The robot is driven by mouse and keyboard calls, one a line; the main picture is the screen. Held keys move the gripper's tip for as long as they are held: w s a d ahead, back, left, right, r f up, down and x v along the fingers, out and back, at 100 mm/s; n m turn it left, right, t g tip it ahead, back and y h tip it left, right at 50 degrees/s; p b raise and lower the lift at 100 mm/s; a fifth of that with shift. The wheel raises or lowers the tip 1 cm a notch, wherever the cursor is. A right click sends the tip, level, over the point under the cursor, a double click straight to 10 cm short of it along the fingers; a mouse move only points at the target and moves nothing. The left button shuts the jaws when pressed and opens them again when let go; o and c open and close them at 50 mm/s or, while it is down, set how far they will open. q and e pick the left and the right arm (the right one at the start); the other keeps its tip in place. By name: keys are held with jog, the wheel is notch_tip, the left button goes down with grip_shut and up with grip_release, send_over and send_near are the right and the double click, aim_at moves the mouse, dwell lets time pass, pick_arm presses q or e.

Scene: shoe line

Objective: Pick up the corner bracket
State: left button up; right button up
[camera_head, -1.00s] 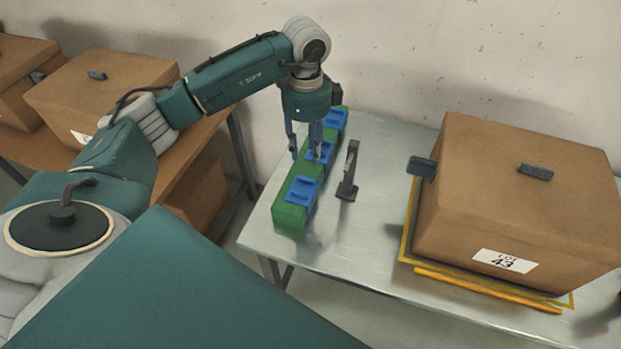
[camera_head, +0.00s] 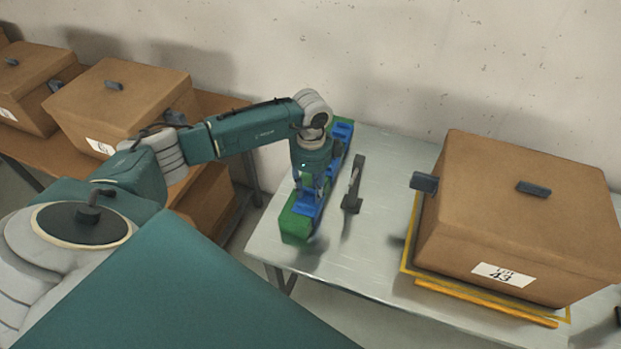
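My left gripper (camera_head: 312,188) points down over the near part of a green block (camera_head: 296,228) on the metal table. Its fingers look apart, on or just above a blue piece (camera_head: 306,205) on that block; the contact is too small to tell. Another blue piece (camera_head: 342,131) sits at the block's far end. A dark grey upright piece with a flat foot (camera_head: 352,203) stands on the table just right of the block, apart from the gripper. I cannot tell for sure which piece is the corner bracket.
A large brown box (camera_head: 520,215) with a "43" label stands on the right of the metal table (camera_head: 350,270), within a yellow frame (camera_head: 480,303). More brown boxes (camera_head: 115,95) stand on a brown table at left. The wall is close behind. The table's front middle is clear.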

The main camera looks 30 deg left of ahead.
pick_arm(q)
jog(key=c, duration=0.9)
grip_shut()
jog(key=shift+r, duration=0.15)
